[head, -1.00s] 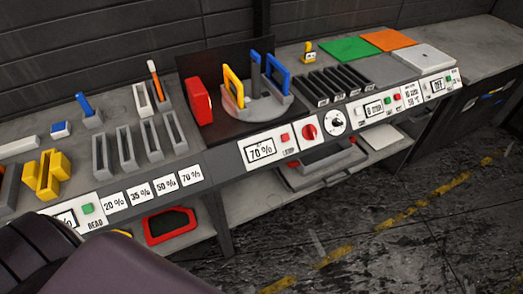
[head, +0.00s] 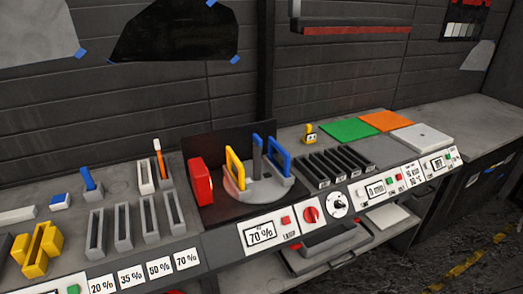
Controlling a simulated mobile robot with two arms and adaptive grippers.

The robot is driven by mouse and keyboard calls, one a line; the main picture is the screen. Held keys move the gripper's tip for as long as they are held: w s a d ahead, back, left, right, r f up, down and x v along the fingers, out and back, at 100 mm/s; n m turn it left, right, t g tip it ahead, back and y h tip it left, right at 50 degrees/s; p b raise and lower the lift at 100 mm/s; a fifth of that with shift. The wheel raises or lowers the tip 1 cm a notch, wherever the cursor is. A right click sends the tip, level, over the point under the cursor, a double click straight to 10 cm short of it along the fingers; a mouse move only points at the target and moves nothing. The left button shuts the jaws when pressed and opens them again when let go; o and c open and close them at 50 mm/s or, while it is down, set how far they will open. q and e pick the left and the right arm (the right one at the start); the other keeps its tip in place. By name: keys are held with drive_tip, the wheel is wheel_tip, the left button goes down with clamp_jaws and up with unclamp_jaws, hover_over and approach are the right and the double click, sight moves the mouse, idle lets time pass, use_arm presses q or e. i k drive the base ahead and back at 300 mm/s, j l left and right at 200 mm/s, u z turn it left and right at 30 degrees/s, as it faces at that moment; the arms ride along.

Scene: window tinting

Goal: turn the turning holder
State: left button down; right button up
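The turning holder is the round grey turntable (head: 262,193) on the black-backed station in the middle of the bench. Neither of my grippers shows in the head view.
Grey slotted holders (head: 122,226) and a yellow holder (head: 38,247) stand at the left. Black slots (head: 335,169), a green sheet (head: 349,130), an orange sheet (head: 387,121) and a white plate (head: 421,137) lie to the right. A lower shelf holds trays.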

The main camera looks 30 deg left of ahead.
sight(264, 184)
drive_tip(key=i+l+u, duration=0.15)
drive_tip(key=u, duration=0.25)
drive_tip(key=i+l+u, duration=0.2)
drive_tip(key=u, duration=0.2)
